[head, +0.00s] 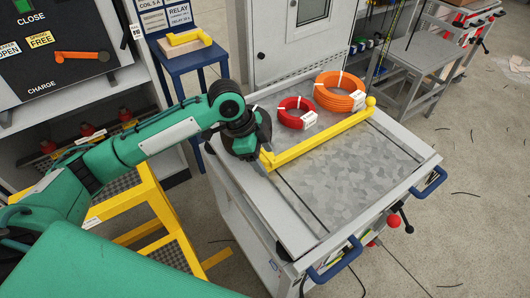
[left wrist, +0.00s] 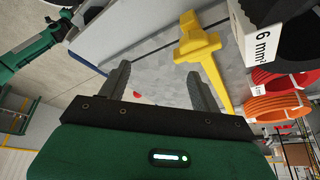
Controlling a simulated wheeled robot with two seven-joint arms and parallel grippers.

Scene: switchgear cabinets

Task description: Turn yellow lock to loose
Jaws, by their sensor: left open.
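A long yellow bar (head: 322,138) with a ball at its far right end and a short cross piece at its near left end lies across the grey cart top. It looks like the yellow lock, but no lock or loose marking on it can be read. In the left wrist view the cross-shaped end of the yellow bar (left wrist: 200,47) shows just beyond and right of the right finger. My left gripper (left wrist: 158,80) is open with nothing between its fingers. In the head view it hangs over the cart's left edge, beside the bar's near end; contact cannot be told. My right gripper is out of view.
A red coil (head: 296,113) and an orange coil (head: 340,92) lie behind the bar on the cart (head: 350,172). The cart has blue handles (head: 430,182). A blue stool (head: 189,62) holds another yellow piece (head: 186,40). Yellow steps (head: 165,205) stand left of the cart.

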